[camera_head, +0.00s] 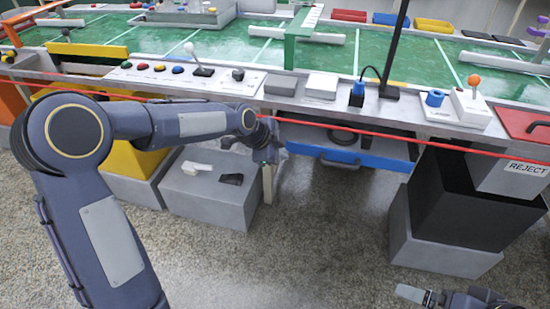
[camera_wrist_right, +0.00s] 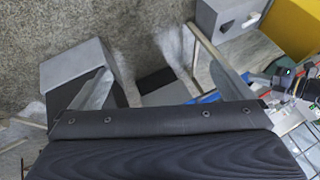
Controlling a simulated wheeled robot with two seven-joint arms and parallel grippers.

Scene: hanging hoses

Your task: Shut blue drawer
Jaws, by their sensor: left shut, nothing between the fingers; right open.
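The blue drawer (camera_head: 365,161) is under the front edge of the long table. It stands out from under the edge, and a dark curved item shows above its front. A dark handle (camera_head: 339,161) is on its front. My left gripper (camera_head: 272,154) is shut and empty, just left of the drawer's left end; I cannot tell whether they touch. My right gripper (camera_head: 418,297) is low at the bottom right, away from the drawer. In the right wrist view its fingers (camera_wrist_right: 160,85) are spread wide with nothing held, and a strip of blue (camera_wrist_right: 207,98) shows beyond them.
A red hose (camera_head: 420,139) runs across in front of the table edge. A black bin (camera_head: 465,200) on a grey block stands right of the drawer. The floor (camera_head: 320,250) before the drawer is clear.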

